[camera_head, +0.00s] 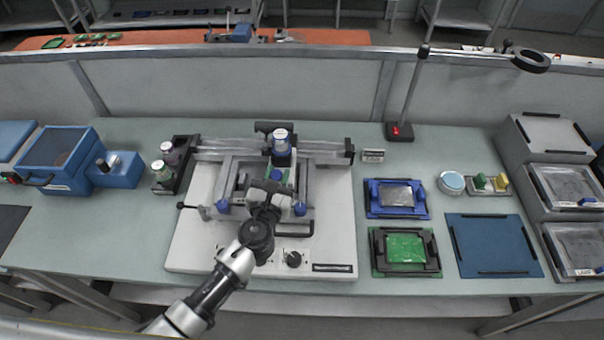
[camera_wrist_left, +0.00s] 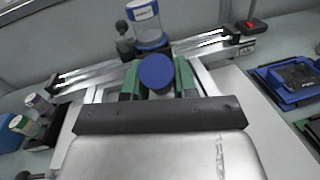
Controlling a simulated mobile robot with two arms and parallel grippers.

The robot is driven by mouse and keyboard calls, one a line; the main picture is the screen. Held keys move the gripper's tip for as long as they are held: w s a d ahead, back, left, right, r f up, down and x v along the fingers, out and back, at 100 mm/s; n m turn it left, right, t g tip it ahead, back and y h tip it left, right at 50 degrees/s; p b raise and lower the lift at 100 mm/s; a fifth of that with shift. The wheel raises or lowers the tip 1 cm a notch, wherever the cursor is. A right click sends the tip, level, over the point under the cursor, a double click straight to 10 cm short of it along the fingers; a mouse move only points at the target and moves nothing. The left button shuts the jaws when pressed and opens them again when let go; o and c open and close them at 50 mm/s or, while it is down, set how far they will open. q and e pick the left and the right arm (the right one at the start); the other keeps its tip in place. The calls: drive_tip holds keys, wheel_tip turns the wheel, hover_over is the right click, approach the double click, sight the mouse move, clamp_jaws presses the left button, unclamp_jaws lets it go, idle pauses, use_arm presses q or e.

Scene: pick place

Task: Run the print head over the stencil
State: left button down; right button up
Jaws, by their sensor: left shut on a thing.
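The white-based printer (camera_head: 200,240) stands left of the middle of the bench, with a metal frame and a clear cross rail (camera_head: 225,153). The print head shows a round blue knob (camera_head: 276,173) at its front, which is large in the left wrist view (camera_wrist_left: 157,72). My left gripper (camera_head: 281,176) comes in from the front and is shut on this knob, its green fingers (camera_wrist_left: 157,80) on either side. A clear jar with a blue band (camera_head: 281,142) stands just behind the knob. The stencil under the head is mostly hidden by my gripper and the frame. My right gripper does not show.
Two jars (camera_head: 163,170) sit in a black holder at the printer's left. Right of the printer lie a blue frame with a silver plate (camera_head: 397,196) and a green board in a black holder (camera_head: 405,247). A lamp stand (camera_head: 399,131) rises behind. A blue mat (camera_head: 495,245) is clear.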

use_arm(q)
drive_tip(key=a+b, duration=0.4)
drive_tip(key=a, duration=1.7)
drive_tip(key=shift+a, duration=0.2)
drive_tip(key=c, duration=1.3)
unclamp_jaws()
drive_tip(key=o, duration=0.4)
drive_tip(key=shift+a, duration=0.2)
